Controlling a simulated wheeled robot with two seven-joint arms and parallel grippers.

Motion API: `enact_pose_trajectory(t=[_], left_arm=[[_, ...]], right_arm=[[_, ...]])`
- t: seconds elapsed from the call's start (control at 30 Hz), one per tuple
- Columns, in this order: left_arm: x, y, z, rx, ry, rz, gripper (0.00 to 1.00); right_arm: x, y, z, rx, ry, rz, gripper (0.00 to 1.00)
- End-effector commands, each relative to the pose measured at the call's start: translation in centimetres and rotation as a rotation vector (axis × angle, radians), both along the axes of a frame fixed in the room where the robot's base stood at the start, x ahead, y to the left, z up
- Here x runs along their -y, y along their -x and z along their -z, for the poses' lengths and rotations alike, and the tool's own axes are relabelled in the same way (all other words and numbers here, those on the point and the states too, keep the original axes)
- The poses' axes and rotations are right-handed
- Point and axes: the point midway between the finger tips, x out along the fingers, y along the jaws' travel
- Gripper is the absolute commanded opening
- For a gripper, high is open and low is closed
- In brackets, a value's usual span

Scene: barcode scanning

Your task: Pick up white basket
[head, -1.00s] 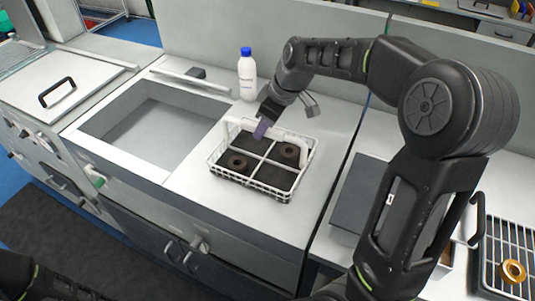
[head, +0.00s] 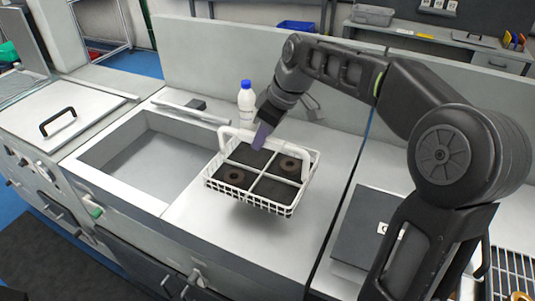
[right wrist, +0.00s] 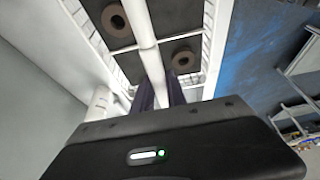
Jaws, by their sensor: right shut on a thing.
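The white basket (head: 282,208) is a wire basket with dark compartments and a raised white handle. Two dark round rings sit in it, one in a left compartment (head: 234,176) and one at the right (head: 290,165). My right gripper (head: 262,136) is shut on the basket's handle from above. The basket hangs a little above the white counter, roughly level. In the right wrist view the white handle (right wrist: 147,45) runs between the dark purple fingers (right wrist: 160,95), with the rings on both sides of it. My left gripper is not in view.
An open sink basin (head: 150,150) lies left of the basket. A white bottle with a blue cap (head: 246,102) stands behind it. A dark grey box (head: 365,225) is at the right, beyond the counter gap. Clear counter (head: 225,228) lies in front.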

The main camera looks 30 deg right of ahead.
Motion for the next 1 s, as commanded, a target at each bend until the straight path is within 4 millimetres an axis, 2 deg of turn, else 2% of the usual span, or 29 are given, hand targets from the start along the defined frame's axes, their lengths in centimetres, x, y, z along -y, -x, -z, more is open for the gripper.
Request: enact_pose_trajectory(t=[0.1,0.23,1.0], left_arm=[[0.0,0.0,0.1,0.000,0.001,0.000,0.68],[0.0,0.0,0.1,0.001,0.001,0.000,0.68],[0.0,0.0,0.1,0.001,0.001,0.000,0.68]], right_arm=[[0.0,-0.1,-1.8,0.006,0.000,0.002,0.00],[0.0,0.0,-2.7,0.004,0.000,0.001,0.00],[0.0,0.0,-2.9,0.003,-0.001,0.001,0.00]])
